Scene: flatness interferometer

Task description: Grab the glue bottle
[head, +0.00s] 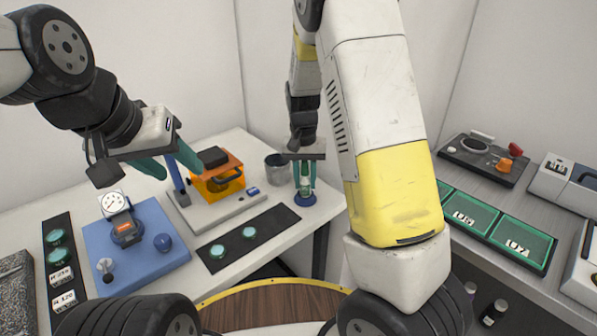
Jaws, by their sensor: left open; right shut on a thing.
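A small, pale greenish bottle (304,183), which looks like the glue bottle, stands upright on a round blue base (307,200) near the right edge of the white table. My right gripper (304,178) points down with its green fingers on either side of the bottle and is shut on it. The fingers hide part of the bottle, and no label can be read. My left gripper (168,160) is open and empty, above the left part of the table near the blue plate.
A grey cup (278,166) stands just left of the bottle. An orange device (218,182), a blue plate with a dial gauge (112,203) and a dark strip with green discs (262,236) lie further left. Green trays (522,240) sit on the right bench.

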